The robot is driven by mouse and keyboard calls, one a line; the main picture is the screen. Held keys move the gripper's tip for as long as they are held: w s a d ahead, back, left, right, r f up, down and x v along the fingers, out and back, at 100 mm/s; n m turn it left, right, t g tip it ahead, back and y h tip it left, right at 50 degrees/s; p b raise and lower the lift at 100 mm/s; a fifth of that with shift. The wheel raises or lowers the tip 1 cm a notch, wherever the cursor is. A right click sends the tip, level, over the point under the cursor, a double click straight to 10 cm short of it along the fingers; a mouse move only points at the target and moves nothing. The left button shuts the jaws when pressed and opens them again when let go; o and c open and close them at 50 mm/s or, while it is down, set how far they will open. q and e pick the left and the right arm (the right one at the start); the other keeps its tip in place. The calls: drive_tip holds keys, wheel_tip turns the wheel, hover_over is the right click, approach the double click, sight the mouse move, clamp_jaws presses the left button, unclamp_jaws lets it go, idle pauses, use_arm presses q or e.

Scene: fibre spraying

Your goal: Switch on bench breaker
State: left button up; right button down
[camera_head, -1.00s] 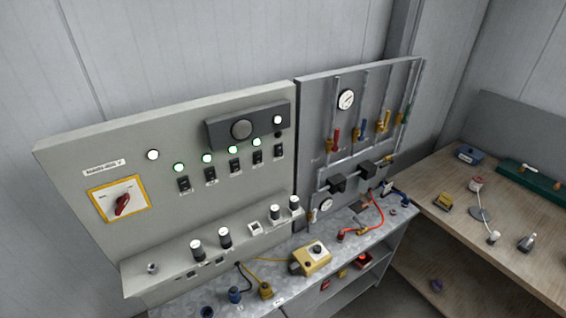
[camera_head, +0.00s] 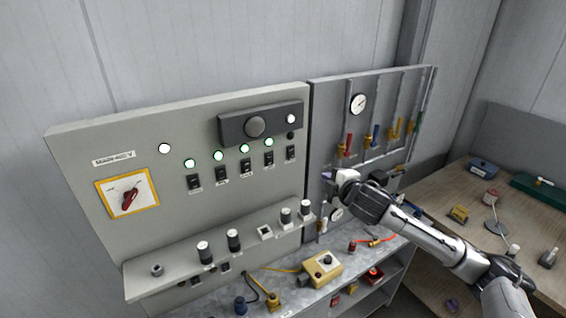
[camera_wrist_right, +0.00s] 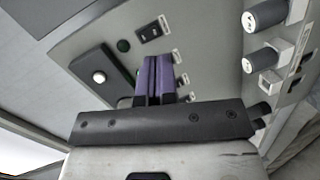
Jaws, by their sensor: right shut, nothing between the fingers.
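The grey electrical panel (camera_head: 130,220) carries a row of small black breakers. The rightmost breaker (camera_head: 291,153) has a dark lamp (camera_head: 291,135) above it, while the lamps over the other breakers glow green. Labels are too small to read, so I cannot confirm which one is the bench breaker. My right gripper (camera_head: 327,175) is shut and empty, to the right of and lower than the rightmost breaker in the head view. In the right wrist view its purple fingers (camera_wrist_right: 154,78) are together, with a breaker (camera_wrist_right: 153,32) and an unlit dark green lamp (camera_wrist_right: 123,46) beyond them.
A ledge with black knobs (camera_head: 233,240) juts out below the breakers. A red main switch (camera_head: 130,198) is on the left. A gauge-and-valve board (camera_head: 330,110) stands behind my right arm. A yellow box (camera_head: 322,268) sits on the bench below.

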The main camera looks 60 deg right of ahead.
drive_tip(key=n, duration=0.1)
drive_tip(key=w+a+r+n+t+y, duration=0.1)
drive_tip(key=n, duration=0.1)
drive_tip(key=shift+a+r+n+t, duration=0.1)
drive_tip(key=shift+a+n+t, duration=0.15)
drive_tip(key=shift+n+t, duration=0.05)
drive_tip(key=p, duration=0.3)
approach(292, 157)
drive_tip(key=x, duration=0.5)
drive_tip(key=shift+w+d+r, duration=0.1)
drive_tip(key=shift+w, duration=0.1)
drive_tip(key=shift+x, duration=1)
